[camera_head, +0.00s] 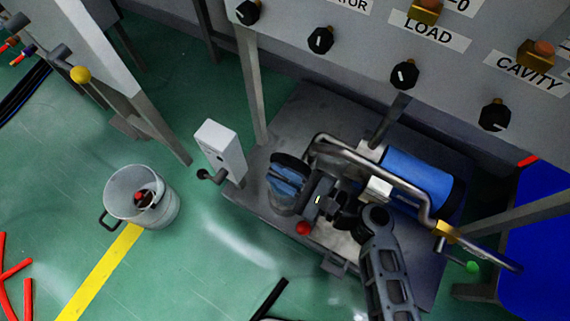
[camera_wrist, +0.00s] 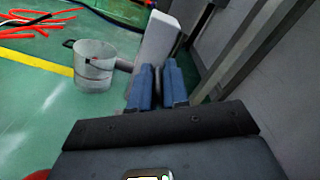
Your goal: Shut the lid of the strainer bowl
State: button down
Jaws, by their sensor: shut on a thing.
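The strainer bowl (camera_head: 281,208) is a grey rounded vessel on the grey base plate. A dark round rim (camera_head: 291,158), which looks like its lid, shows at its top behind my fingers. My gripper (camera_head: 284,179) has blue fingers and reaches in from the right at the top of the bowl. In the wrist view my gripper (camera_wrist: 158,82) is shut on a thin grey piece between the fingers, seemingly part of the lid. My gripper hides much of the lid, so its angle is unclear.
A white box (camera_head: 222,148) with a dark knob stands just left of the bowl. A bent metal pipe (camera_head: 400,185) and blue cylinder (camera_head: 418,182) are to the right. A red ball (camera_head: 303,228) is below the gripper. A bucket (camera_head: 120,200) stands on the floor.

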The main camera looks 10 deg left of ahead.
jog(key=shift+s+f, duration=0.15)
jog(key=shift+f, duration=0.15)
jog(key=c, duration=1.2)
grip_release()
jog(key=shift+r, duration=0.1)
jog(key=shift+p+v, duration=1.05)
jog(key=shift+v, duration=2.85)
